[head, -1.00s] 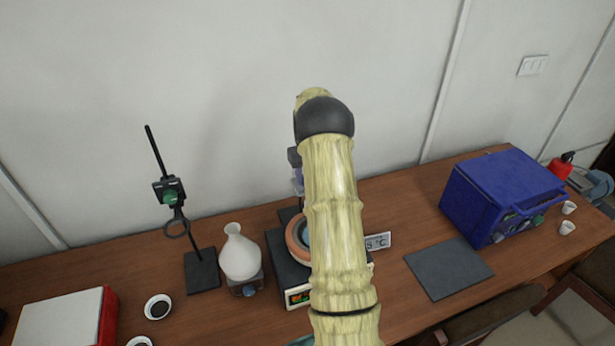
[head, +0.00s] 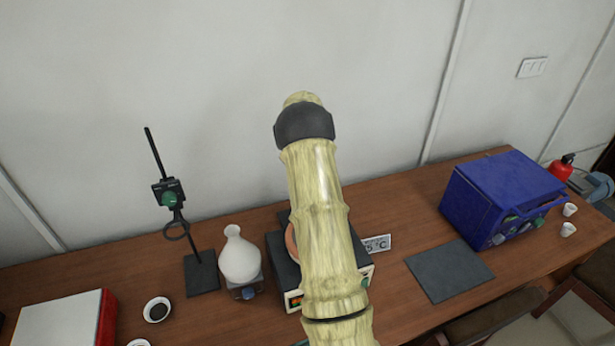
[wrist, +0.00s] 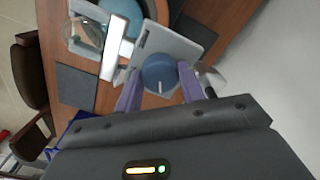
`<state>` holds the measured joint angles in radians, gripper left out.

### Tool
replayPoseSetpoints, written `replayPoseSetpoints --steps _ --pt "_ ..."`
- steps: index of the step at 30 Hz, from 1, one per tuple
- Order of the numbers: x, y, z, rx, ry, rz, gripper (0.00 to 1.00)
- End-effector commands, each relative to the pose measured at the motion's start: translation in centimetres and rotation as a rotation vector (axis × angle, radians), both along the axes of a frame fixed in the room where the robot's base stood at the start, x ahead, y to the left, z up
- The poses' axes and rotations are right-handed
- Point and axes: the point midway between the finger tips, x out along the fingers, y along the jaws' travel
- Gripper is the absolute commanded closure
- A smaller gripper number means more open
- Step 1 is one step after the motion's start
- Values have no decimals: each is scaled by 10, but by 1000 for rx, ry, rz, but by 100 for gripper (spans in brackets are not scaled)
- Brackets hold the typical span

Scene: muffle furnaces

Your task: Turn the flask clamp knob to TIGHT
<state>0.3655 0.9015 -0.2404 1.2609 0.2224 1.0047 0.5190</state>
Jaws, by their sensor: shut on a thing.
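In the wrist view a round blue knob (wrist: 158,68) with a short white pointer line sits on a light grey plate (wrist: 190,45). The line points toward the bottom of the picture. My gripper (wrist: 160,82) has its two purple fingers on either side of the knob, shut on it. I cannot read any TIGHT marking. In the head view my own arm hides the gripper and this knob. A separate stand at the left carries a clamp with a green knob (head: 169,199) and a ring (head: 176,230), away from my gripper.
A white flask (head: 240,258) stands left of a hotplate unit (head: 284,270), partly behind my arm. A blue furnace (head: 495,190) and dark mat (head: 450,270) are at right. A small bowl (head: 157,309) and red-sided white box (head: 65,320) are at front left.

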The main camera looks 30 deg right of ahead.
Motion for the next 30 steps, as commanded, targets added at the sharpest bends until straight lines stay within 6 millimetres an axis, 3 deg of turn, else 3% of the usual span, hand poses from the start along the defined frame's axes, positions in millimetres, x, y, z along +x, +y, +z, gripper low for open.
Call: replayPoseSetpoints --steps 15,30 --pt "1 2 1 2 -2 -355 84" --pt "2 2 1 2 -2 -403 84"
